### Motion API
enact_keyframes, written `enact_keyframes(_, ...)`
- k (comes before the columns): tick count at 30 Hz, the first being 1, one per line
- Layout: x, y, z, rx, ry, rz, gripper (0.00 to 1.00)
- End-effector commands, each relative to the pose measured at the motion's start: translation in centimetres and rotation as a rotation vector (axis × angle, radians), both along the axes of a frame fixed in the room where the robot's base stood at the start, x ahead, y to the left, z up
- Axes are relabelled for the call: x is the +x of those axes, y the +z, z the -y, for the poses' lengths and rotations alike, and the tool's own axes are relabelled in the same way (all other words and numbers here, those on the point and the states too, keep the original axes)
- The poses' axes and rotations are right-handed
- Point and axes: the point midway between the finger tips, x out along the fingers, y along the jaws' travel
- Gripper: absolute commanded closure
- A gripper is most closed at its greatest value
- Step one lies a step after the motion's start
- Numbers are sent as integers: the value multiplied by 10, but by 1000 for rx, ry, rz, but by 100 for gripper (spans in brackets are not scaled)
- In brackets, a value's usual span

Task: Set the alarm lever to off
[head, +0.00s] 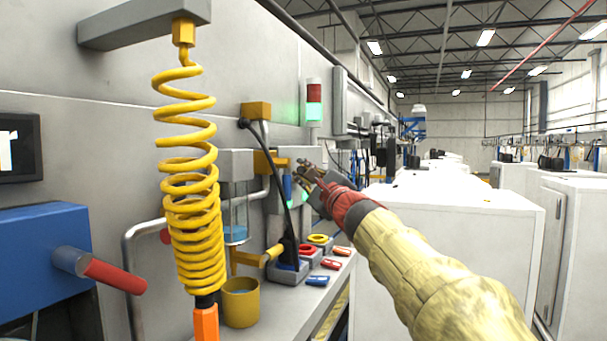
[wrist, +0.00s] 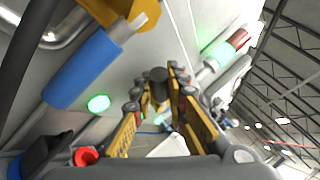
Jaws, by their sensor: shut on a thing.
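My gripper (head: 308,172) is at the wall station, just right of a yellow bracket (head: 268,160). In the wrist view my gripper (wrist: 160,92) has its yellow-and-black fingers closed around a short dark cylinder (wrist: 158,76). I cannot tell whether this is the end of the alarm lever; what it joins is hidden. A blue cylindrical handle (wrist: 82,68) is apart from the fingers, at left in the wrist view; it also shows below the bracket in the head view (head: 287,187). A signal tower (head: 314,102) has a lit green section and a dull red top; it also shows in the wrist view (wrist: 222,50).
A yellow coiled hose (head: 190,215) hangs at the front left. A blue box (head: 45,262) with a red-handled lever (head: 112,275) is at far left. The bench (head: 285,310) holds a yellow cup (head: 240,302) and several connectors. White cabinets (head: 450,230) stand right. A round green light (wrist: 98,103) glows.

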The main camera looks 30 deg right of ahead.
Motion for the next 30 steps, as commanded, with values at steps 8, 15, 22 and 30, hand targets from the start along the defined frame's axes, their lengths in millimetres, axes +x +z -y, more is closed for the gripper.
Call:
enact_keyframes(8,0,-3,0,-5,0,5,100)
enact_keyframes(15,-1,-8,-1,-40,0,32,100)
enact_keyframes(22,-1,-15,-1,-102,0,81,100)
enact_keyframes(30,-2,-20,-2,-184,0,144,100)
